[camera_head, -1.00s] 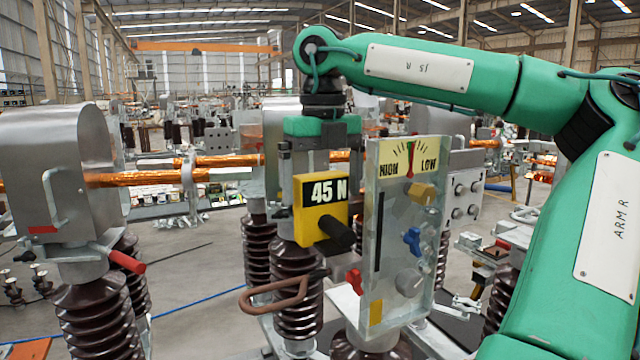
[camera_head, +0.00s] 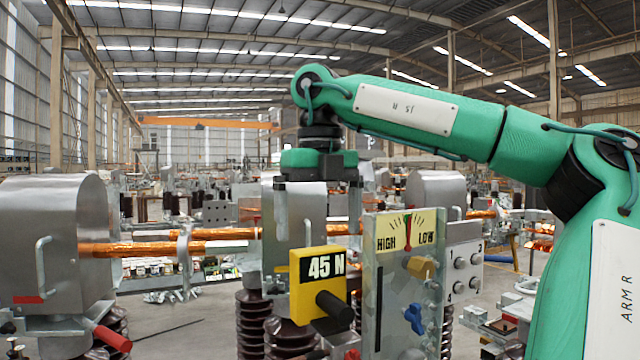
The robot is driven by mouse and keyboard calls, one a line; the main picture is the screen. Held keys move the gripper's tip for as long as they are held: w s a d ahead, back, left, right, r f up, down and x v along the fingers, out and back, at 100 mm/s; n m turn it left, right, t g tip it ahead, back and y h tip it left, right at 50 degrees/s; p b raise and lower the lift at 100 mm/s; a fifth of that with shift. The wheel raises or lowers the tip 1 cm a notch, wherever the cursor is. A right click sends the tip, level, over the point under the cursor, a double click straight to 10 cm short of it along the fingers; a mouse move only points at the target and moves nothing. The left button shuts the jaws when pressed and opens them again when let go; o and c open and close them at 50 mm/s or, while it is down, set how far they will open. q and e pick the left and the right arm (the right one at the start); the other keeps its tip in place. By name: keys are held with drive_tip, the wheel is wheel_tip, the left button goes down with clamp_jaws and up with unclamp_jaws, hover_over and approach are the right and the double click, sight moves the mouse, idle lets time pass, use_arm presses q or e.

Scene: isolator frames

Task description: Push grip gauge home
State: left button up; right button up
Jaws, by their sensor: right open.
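The grip gauge (camera_head: 320,288) is a yellow block marked "45 N" with a thick black knob on its front. It sits at the lower middle, in front of a grey metal housing (camera_head: 302,215) on a brown ribbed insulator. My right gripper (camera_head: 318,222) hangs down from above with its fingers apart, over the gauge and close to the housing. How far the gauge is seated cannot be told. My left gripper is not in view.
A clear-fronted panel (camera_head: 395,335) with a HIGH/LOW dial (camera_head: 407,232) and coloured knobs stands right of the gauge. A grey box with numbered knobs (camera_head: 465,262) is behind it. A metal housing with a red handle (camera_head: 105,338) stands left. Copper bars (camera_head: 150,248) run behind.

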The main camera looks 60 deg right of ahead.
wheel_tip(320, 180, up, 8)
drive_tip(key=shift+f+b, duration=0.15)
drive_tip(key=shift+b, duration=0.15)
drive_tip(key=shift+w, duration=0.1)
idle(0.6)
